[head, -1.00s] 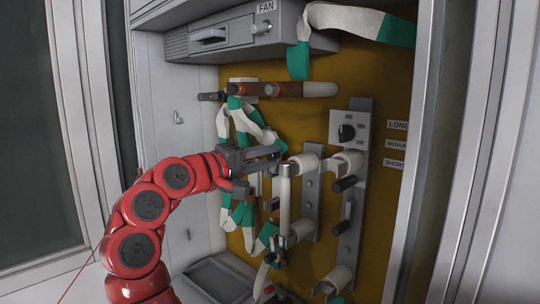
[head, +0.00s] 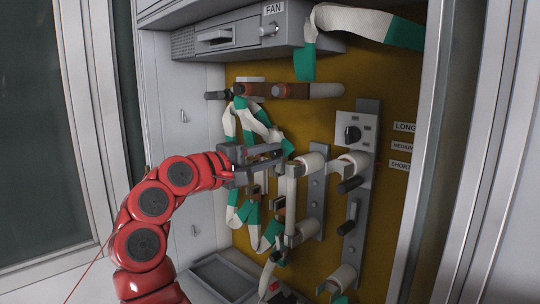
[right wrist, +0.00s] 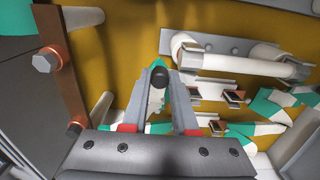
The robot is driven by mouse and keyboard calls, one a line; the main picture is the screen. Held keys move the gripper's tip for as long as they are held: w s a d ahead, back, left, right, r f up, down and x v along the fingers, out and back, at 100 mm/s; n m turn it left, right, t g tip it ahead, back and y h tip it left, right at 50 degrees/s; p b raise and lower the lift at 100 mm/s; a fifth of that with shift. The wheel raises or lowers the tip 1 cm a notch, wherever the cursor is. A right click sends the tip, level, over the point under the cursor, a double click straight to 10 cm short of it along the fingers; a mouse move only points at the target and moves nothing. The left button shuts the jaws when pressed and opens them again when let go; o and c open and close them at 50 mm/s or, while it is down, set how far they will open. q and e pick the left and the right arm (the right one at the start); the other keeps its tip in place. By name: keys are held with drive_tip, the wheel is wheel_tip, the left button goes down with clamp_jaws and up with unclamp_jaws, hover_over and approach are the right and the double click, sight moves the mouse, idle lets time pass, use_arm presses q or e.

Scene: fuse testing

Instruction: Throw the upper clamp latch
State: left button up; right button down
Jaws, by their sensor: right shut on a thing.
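My right gripper (head: 277,157) is in front of the panel, beside the upper end of an upright white tube (head: 290,205). In the right wrist view its fingers (right wrist: 160,95) are closed around a dark, round-ended handle (right wrist: 158,77), which I take to be the upper clamp latch. In the head view the fingers hide most of that handle. The white tube also shows in the right wrist view (right wrist: 242,62), held at its ends by metal fittings. My left gripper is not in view.
White and green straps (head: 245,120) hang behind the gripper. Brown and white cylinders (head: 290,90) stick out above. A FAN box (head: 225,38) is overhead. A knob plate (head: 354,134) and black handles (head: 349,185) are to the right. A grey tray (head: 222,280) lies below.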

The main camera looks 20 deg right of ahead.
drive_tip(key=c, duration=0.7)
unclamp_jaws()
drive_tip(key=b+v, duration=0.3)
drive_tip(key=v, duration=1.4)
drive_tip(key=shift+s+a, duration=0.1)
drive_tip(key=shift+a, duration=0.1)
